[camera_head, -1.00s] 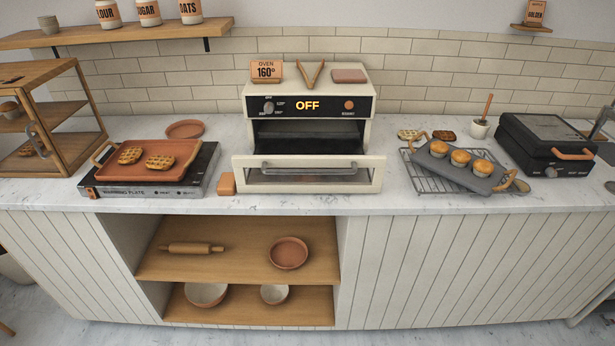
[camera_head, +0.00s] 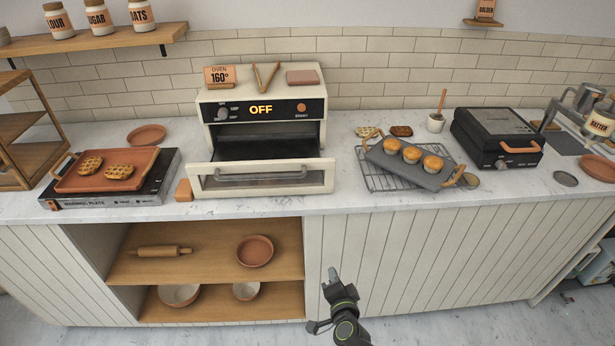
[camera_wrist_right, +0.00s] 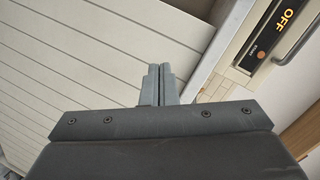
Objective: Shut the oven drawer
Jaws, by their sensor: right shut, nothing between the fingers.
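The small white oven (camera_head: 262,115) stands on the counter, its display reading OFF. Its drawer (camera_head: 262,180) is pulled out towards me, with a metal bar handle across its front. Part of the oven front (camera_wrist_right: 270,38) shows at the upper right of the right wrist view. My right gripper (camera_head: 331,276) is low in front of the counter, below and to the right of the drawer, apart from it. In the right wrist view its two fingers (camera_wrist_right: 159,78) are together and empty. My left gripper is not in view.
The counter edge (camera_head: 430,201) lies between my right gripper and the drawer. A tray of muffins (camera_head: 411,164) on a wire rack is right of the oven. A terracotta tray with waffles (camera_head: 107,171) is left. An orange block (camera_head: 184,190) sits by the drawer's left corner.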

